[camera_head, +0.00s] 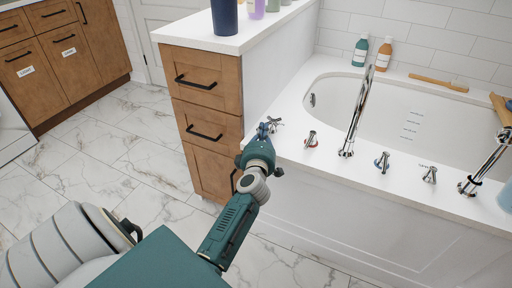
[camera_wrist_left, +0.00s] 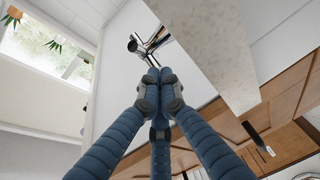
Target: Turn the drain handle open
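A chrome cross-shaped handle (camera_head: 273,123), which I take for the drain handle, stands on the white tub deck at its left end. In the left wrist view the handle (camera_wrist_left: 150,42) is just beyond my fingertips. My left gripper (camera_head: 263,131) is at the near side of this handle. In the wrist view its blue fingers (camera_wrist_left: 154,76) are drawn together, with their tips against or very close to one arm of the handle. I cannot tell whether they grip it. My right gripper is not in view.
A tap with a red mark (camera_head: 311,139), a tall spout (camera_head: 353,118), a blue-marked tap (camera_head: 382,162) and another chrome handle (camera_head: 430,174) stand along the tub deck. A wooden drawer cabinet (camera_head: 208,93) is close on the left. Marble floor (camera_head: 125,140) is open further left.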

